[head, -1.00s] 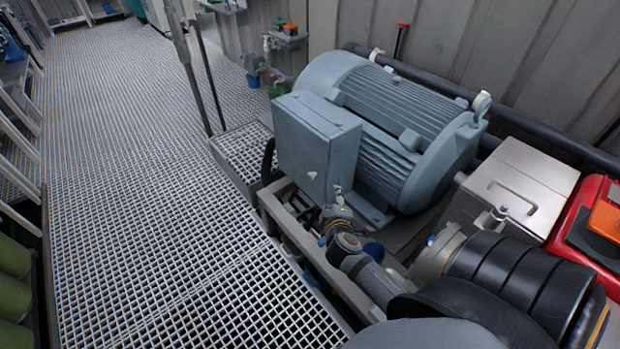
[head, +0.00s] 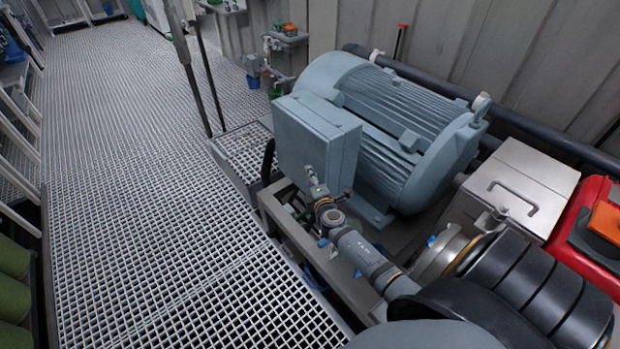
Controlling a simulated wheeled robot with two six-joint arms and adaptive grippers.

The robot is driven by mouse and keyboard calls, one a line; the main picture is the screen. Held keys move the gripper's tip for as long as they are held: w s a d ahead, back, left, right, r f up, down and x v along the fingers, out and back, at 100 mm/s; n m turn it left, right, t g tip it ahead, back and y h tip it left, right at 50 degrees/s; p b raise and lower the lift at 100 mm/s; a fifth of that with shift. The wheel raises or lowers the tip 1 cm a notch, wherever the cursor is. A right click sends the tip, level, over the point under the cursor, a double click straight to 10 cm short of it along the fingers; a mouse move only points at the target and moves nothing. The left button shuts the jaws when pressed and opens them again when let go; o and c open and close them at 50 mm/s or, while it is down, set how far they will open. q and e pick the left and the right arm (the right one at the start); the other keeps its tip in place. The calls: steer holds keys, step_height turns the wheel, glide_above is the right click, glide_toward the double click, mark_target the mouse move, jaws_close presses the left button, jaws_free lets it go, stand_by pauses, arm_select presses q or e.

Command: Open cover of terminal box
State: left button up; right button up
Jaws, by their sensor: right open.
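The terminal box (head: 300,140) is a blue-grey box on the near left side of a large ribbed motor (head: 400,130). Its cover (head: 335,160) appears closed, with no gap that I can make out. My right gripper (head: 322,190) comes in from the lower right and is open and empty. Its fingertips are at the lower front of the box, close to its bottom edge. I cannot tell whether they touch it. My left gripper is not in view.
A grey metal box with a handle (head: 525,185) and a red case (head: 590,240) stand to the right. A dark pipe (head: 545,145) runs along the wall behind the motor. The grated walkway (head: 150,180) on the left is clear.

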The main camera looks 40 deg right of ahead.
steer(key=shift+w+d+f, duration=0.1)
steer(key=shift+w+d, duration=0.05)
steer(key=shift+w, duration=0.3)
jaws_close()
